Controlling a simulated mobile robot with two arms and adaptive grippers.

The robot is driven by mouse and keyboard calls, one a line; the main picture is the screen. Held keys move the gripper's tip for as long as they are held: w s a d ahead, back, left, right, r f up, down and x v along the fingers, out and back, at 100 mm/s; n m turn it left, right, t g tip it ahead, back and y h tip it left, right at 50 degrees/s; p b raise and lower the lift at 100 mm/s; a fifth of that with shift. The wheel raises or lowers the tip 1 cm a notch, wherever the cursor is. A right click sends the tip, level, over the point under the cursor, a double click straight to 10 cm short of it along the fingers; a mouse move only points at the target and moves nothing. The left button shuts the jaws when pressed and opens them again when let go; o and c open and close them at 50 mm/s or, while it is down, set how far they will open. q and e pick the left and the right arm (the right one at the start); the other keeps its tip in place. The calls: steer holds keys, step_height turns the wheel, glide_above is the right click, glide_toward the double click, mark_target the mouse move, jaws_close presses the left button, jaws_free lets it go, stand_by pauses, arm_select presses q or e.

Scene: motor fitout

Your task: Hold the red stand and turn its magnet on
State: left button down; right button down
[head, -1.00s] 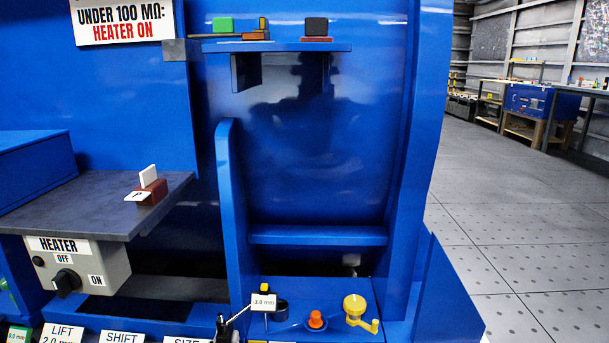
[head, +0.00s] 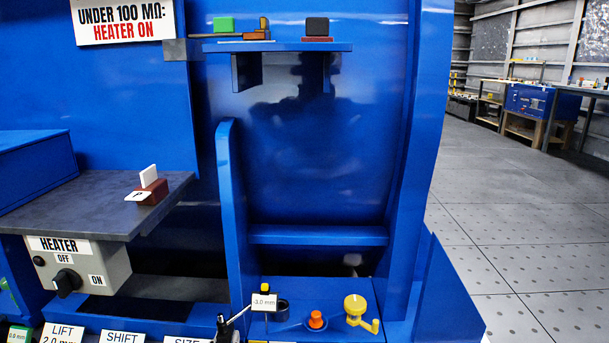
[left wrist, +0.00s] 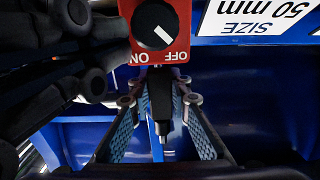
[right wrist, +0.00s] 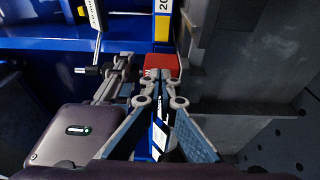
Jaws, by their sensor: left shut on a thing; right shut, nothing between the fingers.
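The red stand (left wrist: 158,15) shows its base face at the top of the left wrist view, upside down. The white mark on its black knob (left wrist: 153,27) points toward OFF. My left gripper (left wrist: 162,102) is shut on the stand's black post (left wrist: 161,90). The red base also shows in the right wrist view (right wrist: 160,66), partly hidden. My right gripper (right wrist: 160,85) is shut and empty, its fingertips just in front of the base; I cannot tell whether they touch. In the head view the stand's black joint (head: 222,326) shows at the bottom edge; the base is out of view.
The -3.0 mm tag (head: 264,302) is beside the joint's thin rod. An orange button (head: 316,320) and a yellow crank (head: 357,309) are to its right. A heater box (head: 90,262) sits at left under a grey shelf (head: 85,200). The arms are close together with little free room.

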steer(key=a+v, duration=0.1)
steer(key=v, duration=0.5)
stand_by(0.3)
steer(key=shift+f, duration=0.1)
arm_select(q)
steer(key=c, duration=1.7)
jaws_free()
steer(key=shift+s, duration=0.1)
steer(key=s, duration=0.8)
